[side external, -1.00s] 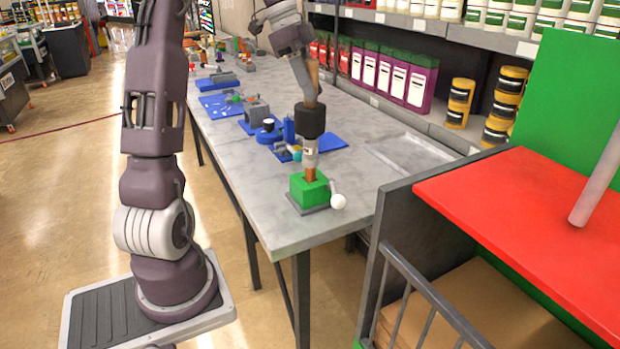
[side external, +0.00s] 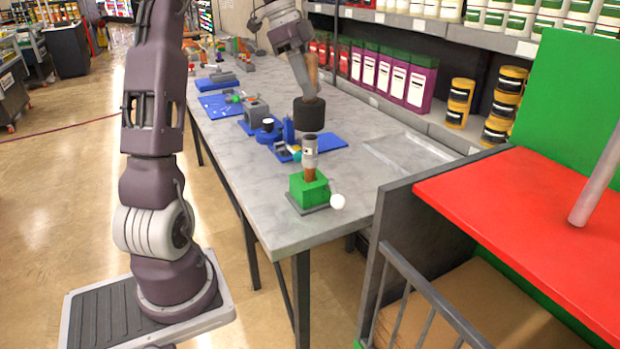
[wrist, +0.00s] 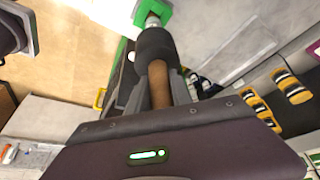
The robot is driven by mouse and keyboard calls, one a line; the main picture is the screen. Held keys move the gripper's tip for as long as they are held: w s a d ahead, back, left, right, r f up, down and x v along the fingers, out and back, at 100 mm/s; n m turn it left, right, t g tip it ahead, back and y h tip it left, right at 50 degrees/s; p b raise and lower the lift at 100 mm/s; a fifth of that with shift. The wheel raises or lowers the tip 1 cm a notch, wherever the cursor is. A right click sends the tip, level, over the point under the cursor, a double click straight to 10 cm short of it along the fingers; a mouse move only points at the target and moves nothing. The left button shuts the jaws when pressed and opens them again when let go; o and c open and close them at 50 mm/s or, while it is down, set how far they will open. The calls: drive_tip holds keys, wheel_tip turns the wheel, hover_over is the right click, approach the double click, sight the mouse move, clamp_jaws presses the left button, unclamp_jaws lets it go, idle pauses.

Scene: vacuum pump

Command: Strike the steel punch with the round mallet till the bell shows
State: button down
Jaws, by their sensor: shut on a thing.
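The round mallet has a dark cylindrical head (side external: 310,115) and a brown wooden handle (side external: 311,72). My gripper (side external: 303,68) is shut on the handle, which also shows between the fingers in the wrist view (wrist: 158,90). The grey steel punch (side external: 310,156) stands upright below the head, with a small gap between them in the side view. A brown part (side external: 309,174) shows under the punch, above a green block (side external: 306,191) on a grey base. In the wrist view the mallet head (wrist: 155,46) partly covers the punch. I cannot make out a bell.
A small white ball (side external: 337,201) is at the block's right side. Blue trays with parts (side external: 330,142) lie behind on the grey table (side external: 262,205). A shelf with purple boxes and yellow-black cans (side external: 458,101) lines the right. A red-topped cart (side external: 500,215) stands front right.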

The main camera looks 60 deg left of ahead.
sight(308, 54)
drive_tip(key=shift+r, duration=2.6)
drive_tip(key=s+a+f+n+y, duration=0.4)
drive_tip(key=a+f+n+y, duration=0.1)
drive_tip(key=n, duration=1.2)
drive_tip(key=shift+f+y, duration=0.15)
drive_tip(key=shift+y, duration=0.45)
drive_tip(key=shift+a, duration=0.1)
